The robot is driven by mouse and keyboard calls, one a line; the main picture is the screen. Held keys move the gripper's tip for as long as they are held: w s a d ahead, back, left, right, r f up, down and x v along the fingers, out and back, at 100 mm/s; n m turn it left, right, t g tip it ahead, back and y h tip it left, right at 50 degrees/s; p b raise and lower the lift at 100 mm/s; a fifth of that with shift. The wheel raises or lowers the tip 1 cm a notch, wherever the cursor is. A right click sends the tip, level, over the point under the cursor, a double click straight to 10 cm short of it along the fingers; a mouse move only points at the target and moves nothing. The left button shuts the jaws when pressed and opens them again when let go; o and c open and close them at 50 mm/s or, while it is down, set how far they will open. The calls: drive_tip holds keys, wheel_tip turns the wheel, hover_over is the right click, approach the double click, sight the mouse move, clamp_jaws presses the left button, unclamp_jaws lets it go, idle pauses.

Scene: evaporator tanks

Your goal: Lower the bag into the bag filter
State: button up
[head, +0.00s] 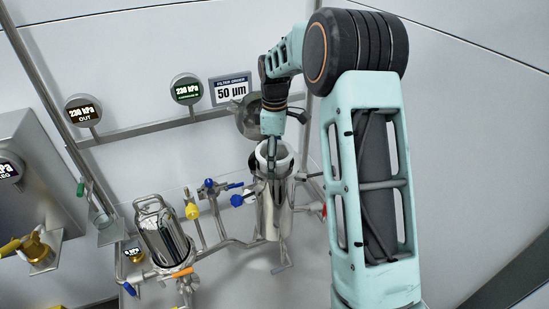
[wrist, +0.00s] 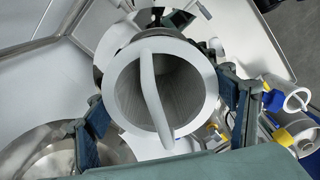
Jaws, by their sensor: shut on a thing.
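The bag has a broad white ring rim (wrist: 206,84), a grey inside and a white handle (wrist: 152,92) arched across its mouth. My gripper (wrist: 168,108) has a finger on each side of the rim and is shut on the bag. In the head view my gripper (head: 271,153) points down at the white rim (head: 257,160). The bag filter is a steel upright cylinder (head: 273,215) directly below. The rim shows at the cylinder's top; the bag's body is hidden, so its depth inside cannot be told.
A round steel lid (head: 247,120) stands behind my gripper. A second steel housing with a wire handle (head: 160,232) is at left, with coloured valves (head: 192,211) and pipes between. Gauges (head: 186,90) and a "50 µm" sign (head: 231,89) are behind. The wall at right is bare.

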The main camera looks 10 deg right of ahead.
drive_tip(key=shift+f, duration=0.3)
drive_tip(key=shift+r, duration=0.25)
drive_tip(key=shift+r+p, duration=0.35)
drive_tip(key=shift+r, duration=0.1)
drive_tip(key=shift+r+p, duration=0.15)
drive_tip(key=shift+p, duration=0.2)
idle(1.2)
drive_tip(key=shift+r+p, duration=3.45)
drive_tip(key=shift+r, duration=1.3)
